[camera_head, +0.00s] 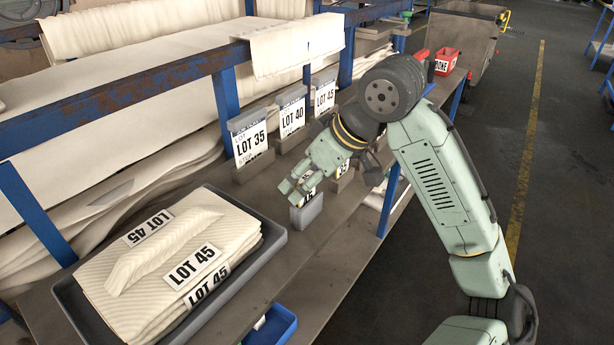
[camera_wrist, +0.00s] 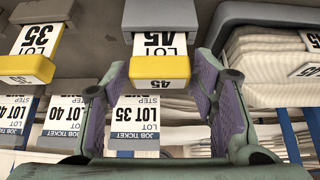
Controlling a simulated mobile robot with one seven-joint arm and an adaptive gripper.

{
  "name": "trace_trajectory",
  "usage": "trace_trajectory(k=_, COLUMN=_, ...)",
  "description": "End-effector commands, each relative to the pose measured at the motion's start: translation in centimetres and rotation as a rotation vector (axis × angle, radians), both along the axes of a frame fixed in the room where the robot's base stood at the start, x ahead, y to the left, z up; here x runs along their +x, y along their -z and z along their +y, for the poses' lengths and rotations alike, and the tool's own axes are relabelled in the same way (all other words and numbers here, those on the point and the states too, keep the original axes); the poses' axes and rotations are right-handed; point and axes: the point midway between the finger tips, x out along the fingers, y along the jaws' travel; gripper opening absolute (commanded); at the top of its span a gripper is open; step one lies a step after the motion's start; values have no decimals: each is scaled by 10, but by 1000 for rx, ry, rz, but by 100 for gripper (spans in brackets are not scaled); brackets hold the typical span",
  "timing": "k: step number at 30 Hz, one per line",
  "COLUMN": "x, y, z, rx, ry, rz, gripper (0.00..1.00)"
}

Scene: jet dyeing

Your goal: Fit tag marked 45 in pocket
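A tag with a yellow end and a white LOT 45 label (camera_wrist: 160,40) stands in a grey holder, upside down in the wrist view; the holder (camera_head: 306,215) shows below my gripper in the head view. My gripper (camera_head: 296,188) is open, and its purple-padded fingers (camera_wrist: 166,66) lie on either side of the yellow end. I cannot tell whether they touch it. The pocket with the LOT 45 job ticket (camera_head: 324,94) is the farthest in a row, beyond the LOT 40 pocket (camera_head: 292,115) and the LOT 35 pocket (camera_head: 249,142).
Another yellow-ended tag, LOT 35 (camera_wrist: 35,42), stands beside the LOT 45 one. A dark tray (camera_head: 75,298) holds folded cream cloth labelled LOT 45 (camera_head: 165,255). A red DONE bin (camera_head: 447,61) is at the bench's far end. A blue rail (camera_head: 110,95) runs above the bench.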

Motion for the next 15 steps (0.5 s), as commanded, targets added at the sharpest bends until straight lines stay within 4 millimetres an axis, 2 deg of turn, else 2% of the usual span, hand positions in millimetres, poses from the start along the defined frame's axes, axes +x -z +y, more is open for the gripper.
trace_trajectory(k=4, x=0, y=0, z=0, rx=0, ry=0, rz=0, gripper=64)
trace_trajectory(k=15, x=-2, y=-5, z=-3, rx=-1, ry=1, rz=-1, gripper=64)
